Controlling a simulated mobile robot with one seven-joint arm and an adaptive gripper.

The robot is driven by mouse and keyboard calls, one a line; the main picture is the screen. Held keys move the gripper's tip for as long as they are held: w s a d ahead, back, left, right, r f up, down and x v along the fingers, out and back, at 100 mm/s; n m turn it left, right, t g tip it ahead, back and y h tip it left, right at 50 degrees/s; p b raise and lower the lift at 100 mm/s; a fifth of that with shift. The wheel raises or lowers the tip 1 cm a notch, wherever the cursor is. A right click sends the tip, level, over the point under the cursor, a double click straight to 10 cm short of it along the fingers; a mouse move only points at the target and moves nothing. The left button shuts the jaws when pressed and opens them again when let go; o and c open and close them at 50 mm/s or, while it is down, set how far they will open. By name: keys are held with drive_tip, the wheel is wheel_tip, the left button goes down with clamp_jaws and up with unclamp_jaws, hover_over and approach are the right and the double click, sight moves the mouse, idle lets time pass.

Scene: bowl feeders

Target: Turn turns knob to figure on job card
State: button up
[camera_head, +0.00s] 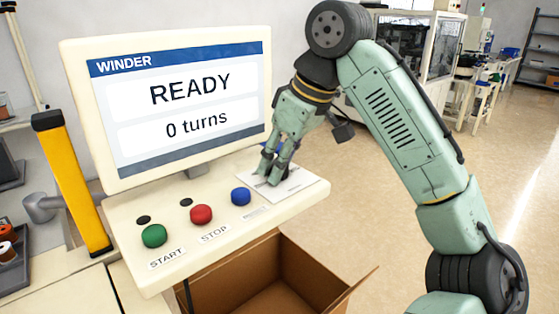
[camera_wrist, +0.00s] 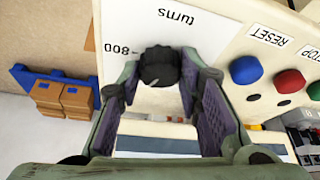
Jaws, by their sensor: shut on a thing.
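The black turns knob (camera_wrist: 160,66) stands on a white plate (camera_wrist: 205,35) printed "turns" and "800", upside down in the wrist view. A small light mark shows on the knob's rim. My gripper (camera_wrist: 163,78) is shut on the knob, one finger on each side. In the head view my gripper (camera_head: 271,172) reaches down to the white plate (camera_head: 290,186) at the right end of the cream panel, and its fingers hide the knob. The winder screen (camera_head: 185,100) reads "READY" and "0 turns". I cannot make out a separate job card.
Left of the plate in the head view are the blue RESET button (camera_head: 241,196), red STOP button (camera_head: 201,214) and green START button (camera_head: 154,236). An open cardboard box (camera_head: 345,290) is below the panel. A yellow post (camera_head: 72,180) stands left of the screen.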

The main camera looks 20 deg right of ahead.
drive_tip(key=n+g, duration=0.1)
drive_tip(key=n, duration=0.1)
drive_tip(key=n+y, duration=0.1)
drive_tip(key=n, duration=0.2)
drive_tip(key=shift+w+d+n+g, duration=0.1)
drive_tip(key=shift+w+n+g, duration=0.05)
drive_tip(key=shift+n+g, duration=0.2)
drive_tip(key=n+g, duration=0.1)
drive_tip(key=n, duration=0.3)
drive_tip(key=shift+w+n+g+y, duration=0.1)
drive_tip(key=shift+n+g+y, duration=0.25)
drive_tip(key=shift+y, duration=0.05)
drive_tip(key=o, duration=1.1)
drive_tip(key=shift+o, duration=0.2)
